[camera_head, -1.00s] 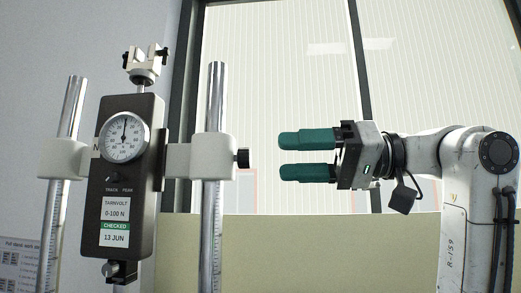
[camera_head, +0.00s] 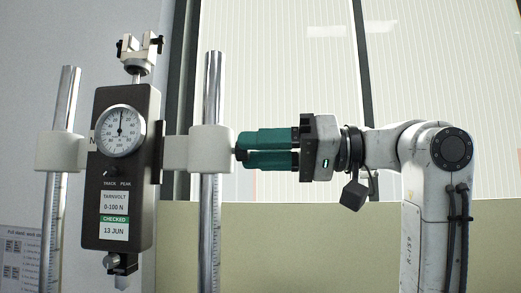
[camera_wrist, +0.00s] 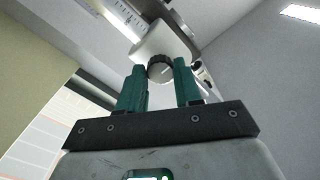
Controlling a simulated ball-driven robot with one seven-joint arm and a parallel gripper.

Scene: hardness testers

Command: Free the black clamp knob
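The black clamp knob (camera_wrist: 160,70) sits on the white clamp block (camera_head: 211,150) on the right steel post (camera_head: 212,95) of the tester. In the wrist view it lies between my two green fingertips, with a finger against each side. In the head view it is mostly hidden by the fingers, and only a dark bit shows at their tips. My gripper (camera_head: 240,150) reaches in from the right, level with the block, and its fingers are closed around the knob.
The black force gauge (camera_head: 122,180) with a round dial (camera_head: 120,131) hangs between the two posts. Another white clamp block (camera_head: 60,151) holds the left post (camera_head: 66,100). A grip fixture (camera_head: 138,52) tops the gauge. Space below my gripper is clear.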

